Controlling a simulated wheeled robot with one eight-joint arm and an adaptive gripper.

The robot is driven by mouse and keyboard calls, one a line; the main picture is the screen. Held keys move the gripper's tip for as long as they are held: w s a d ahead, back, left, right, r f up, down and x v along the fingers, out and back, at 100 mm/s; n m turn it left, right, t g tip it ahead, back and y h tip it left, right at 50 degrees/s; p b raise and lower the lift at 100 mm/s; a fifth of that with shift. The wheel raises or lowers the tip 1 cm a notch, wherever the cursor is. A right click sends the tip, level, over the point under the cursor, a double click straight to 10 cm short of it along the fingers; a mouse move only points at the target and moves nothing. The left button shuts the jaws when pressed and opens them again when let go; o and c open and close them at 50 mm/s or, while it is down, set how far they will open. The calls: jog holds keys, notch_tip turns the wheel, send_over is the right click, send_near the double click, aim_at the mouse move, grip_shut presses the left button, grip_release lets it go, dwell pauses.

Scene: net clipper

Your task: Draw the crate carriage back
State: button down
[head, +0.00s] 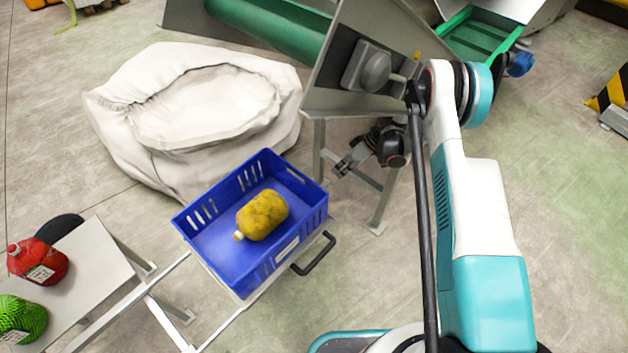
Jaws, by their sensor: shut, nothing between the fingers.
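A blue crate (222,254) sits on a pale metal carriage (215,331) with rails running to the lower left. A yellow netted bag (263,214) lies inside the crate. A black handle (316,256) sticks out at the carriage's right side. My gripper (345,168) is right of and above the crate in the head view, beside the machine's legs. It is shut and empty, apart from the handle and the crate.
A grey machine with a green roller (268,28) stands behind, its legs near my gripper. A large white sack (205,107) lies behind the crate. A metal table (95,270) at the left bears a red bag (38,262) and a green bag (20,318).

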jog(key=s+a+f+b, duration=0.3)
jog(key=a+f+b, duration=0.2)
jog(key=a+f, duration=0.3)
jog(key=shift+s+a, duration=0.25)
jog(key=shift+a, duration=0.1)
dwell(0.3)
